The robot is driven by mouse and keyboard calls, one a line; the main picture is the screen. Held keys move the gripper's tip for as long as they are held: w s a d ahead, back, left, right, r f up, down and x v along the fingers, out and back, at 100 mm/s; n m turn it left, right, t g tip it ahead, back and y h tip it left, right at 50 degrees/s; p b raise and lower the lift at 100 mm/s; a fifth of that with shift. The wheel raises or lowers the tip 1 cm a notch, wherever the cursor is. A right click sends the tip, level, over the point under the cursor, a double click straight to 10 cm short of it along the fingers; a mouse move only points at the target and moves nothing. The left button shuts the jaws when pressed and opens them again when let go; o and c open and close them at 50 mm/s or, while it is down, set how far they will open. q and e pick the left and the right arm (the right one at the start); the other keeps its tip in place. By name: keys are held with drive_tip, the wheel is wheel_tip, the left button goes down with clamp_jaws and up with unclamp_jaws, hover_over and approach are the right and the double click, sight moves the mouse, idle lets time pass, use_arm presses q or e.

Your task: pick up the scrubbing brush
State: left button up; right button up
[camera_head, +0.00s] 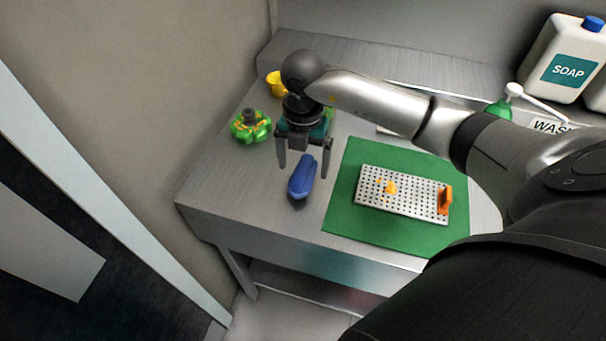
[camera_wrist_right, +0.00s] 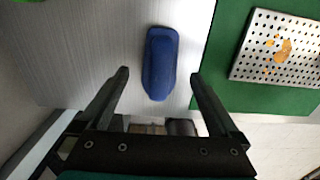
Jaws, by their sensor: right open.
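The scrubbing brush (camera_head: 302,178) is a blue oblong thing lying on the steel counter, left of the green mat. In the right wrist view the blue brush (camera_wrist_right: 160,62) lies ahead of the fingertips, lined up between them. My right gripper (camera_head: 304,170) is open and points down over the brush, one finger on either side in the head view. Its two fingers also show in the right wrist view (camera_wrist_right: 159,77), spread wide with nothing between them. I cannot tell the exact height of the fingertips above the counter. My left gripper is not in view.
A green mat (camera_head: 345,210) holds a perforated metal tray (camera_head: 410,205) with orange bits. A green and orange object (camera_head: 250,127) and a yellow cup (camera_head: 276,84) stand at the left and back. A soap jug (camera_head: 566,62) stands back right. The counter's front edge is near the brush.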

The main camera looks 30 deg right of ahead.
sight(303, 166)
drive_tip(key=shift+f, duration=0.95)
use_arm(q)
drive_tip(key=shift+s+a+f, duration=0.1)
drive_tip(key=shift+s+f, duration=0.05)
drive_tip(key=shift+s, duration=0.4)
use_arm(e)
clamp_jaws()
drive_tip(key=shift+r, duration=0.15)
use_arm(q)
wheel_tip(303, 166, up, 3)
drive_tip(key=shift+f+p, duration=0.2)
drive_tip(key=shift+p, duration=1.05)
use_arm(e)
wheel_tip(303, 166, up, 20)
drive_tip(key=shift+f, duration=0.2)
